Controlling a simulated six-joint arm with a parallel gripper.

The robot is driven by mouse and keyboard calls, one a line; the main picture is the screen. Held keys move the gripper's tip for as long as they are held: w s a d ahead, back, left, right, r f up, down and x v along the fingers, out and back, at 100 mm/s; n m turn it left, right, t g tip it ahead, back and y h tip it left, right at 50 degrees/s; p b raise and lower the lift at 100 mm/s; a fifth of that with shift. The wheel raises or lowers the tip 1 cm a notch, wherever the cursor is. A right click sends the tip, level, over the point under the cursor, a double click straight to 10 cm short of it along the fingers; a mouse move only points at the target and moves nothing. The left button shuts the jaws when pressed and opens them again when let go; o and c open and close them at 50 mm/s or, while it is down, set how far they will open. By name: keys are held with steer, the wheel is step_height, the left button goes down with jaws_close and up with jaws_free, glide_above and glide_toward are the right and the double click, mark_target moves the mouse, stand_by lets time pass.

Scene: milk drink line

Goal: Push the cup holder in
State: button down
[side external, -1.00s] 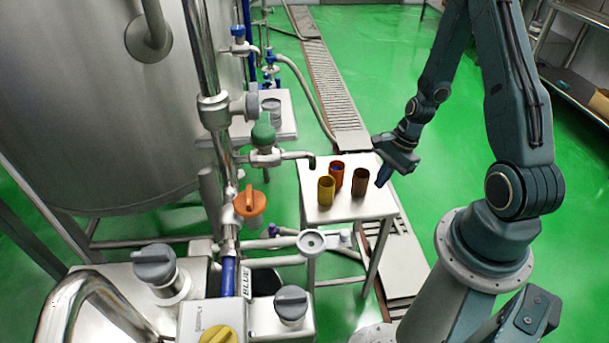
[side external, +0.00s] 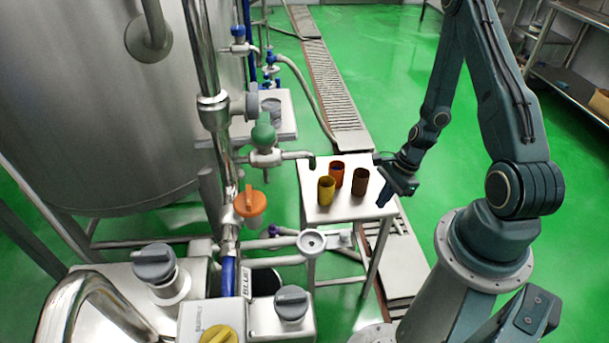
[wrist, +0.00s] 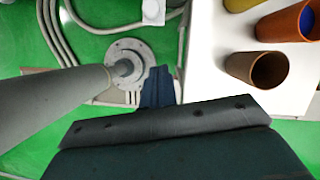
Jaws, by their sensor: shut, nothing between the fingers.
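The likely cup holder (side external: 311,242) is a round pale-grey ring on a short arm, sticking out from the pipework toward the table in the side external view. I cannot surely make it out in the wrist view. My gripper (side external: 384,198) is to the right of it and farther back, beside the small table's right edge and apart from the holder. Its blue fingers (wrist: 157,86) are together and empty in the wrist view, pointing at the area left of the table.
A brown cup (side external: 360,182), a red-orange cup (side external: 337,175) and a yellow cup (side external: 326,190) stand on the small white table (side external: 350,209). An orange-handled valve (side external: 250,203) and a green-handled valve (side external: 264,136) sit on the pipework.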

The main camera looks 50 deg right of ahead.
mark_target(299, 238)
steer(key=w+a+f, duration=0.3)
steer(key=a+f, duration=0.3)
steer(key=f, duration=0.2)
steer(key=shift+w, duration=0.25)
stand_by(0.4)
steer(key=shift+a, duration=0.15)
steer(key=w+a, duration=1.1)
steer(key=shift+w+a, duration=0.1)
steer(key=shift+w, duration=0.05)
stand_by(0.4)
steer(key=shift+w+r, duration=0.1)
stand_by(0.3)
steer(key=shift+s+d, duration=0.3)
steer(key=shift+d, duration=0.25)
steer(key=s+d, duration=0.1)
steer(key=d, duration=0.1)
steer(key=shift+s+d, duration=0.35)
steer(key=shift+s, duration=0.05)
steer(key=v, duration=1)
